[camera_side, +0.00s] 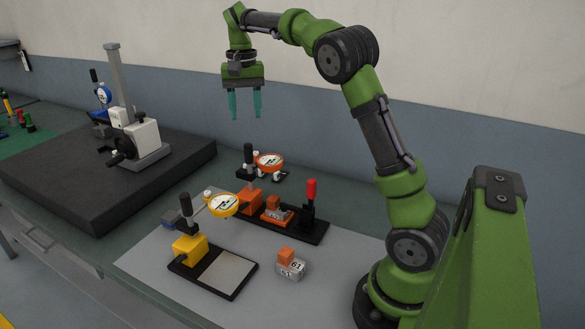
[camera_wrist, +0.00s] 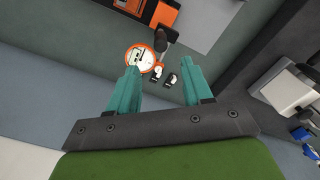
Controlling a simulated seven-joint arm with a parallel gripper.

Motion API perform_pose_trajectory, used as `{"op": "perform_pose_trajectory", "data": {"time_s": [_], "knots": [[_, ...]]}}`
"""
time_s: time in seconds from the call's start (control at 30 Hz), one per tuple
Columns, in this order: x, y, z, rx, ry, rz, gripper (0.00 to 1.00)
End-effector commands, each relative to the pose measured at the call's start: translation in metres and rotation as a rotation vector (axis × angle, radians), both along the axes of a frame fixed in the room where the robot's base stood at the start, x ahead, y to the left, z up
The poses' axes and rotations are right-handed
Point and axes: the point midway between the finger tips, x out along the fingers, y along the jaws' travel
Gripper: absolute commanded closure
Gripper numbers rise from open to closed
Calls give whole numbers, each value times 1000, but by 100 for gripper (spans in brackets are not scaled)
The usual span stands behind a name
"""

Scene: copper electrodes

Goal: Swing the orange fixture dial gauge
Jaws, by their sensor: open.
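The orange dial gauge (camera_side: 269,160) has a round white face with an orange rim and sits at the back of the orange fixture (camera_side: 250,202), beside a black upright handle. In the wrist view the orange dial gauge (camera_wrist: 140,58) shows just above and between the fingers, near the left one. My gripper (camera_side: 245,105) is open and empty, pointing down, high above the bench and up and left of the gauge in the side view. In the wrist view my gripper (camera_wrist: 164,72) shows two teal fingers spread apart, touching nothing.
A yellow dial gauge (camera_side: 223,205) stands on a yellow fixture (camera_side: 190,247) in front. A red-handled clamp (camera_side: 310,200) is to the right, and an orange-topped block (camera_side: 290,264) lies nearby. A dark granite plate (camera_side: 70,175) with a tall stand (camera_side: 130,125) is at left.

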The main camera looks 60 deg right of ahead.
Motion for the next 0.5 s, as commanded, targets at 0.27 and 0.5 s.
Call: {"op": "perform_pose_trajectory", "data": {"time_s": [0.27, 0.5], "knots": [[-1, 1, -62, 3, 3, 0, 50], [0, 1, -104, 1, 1, 0, 50]]}}
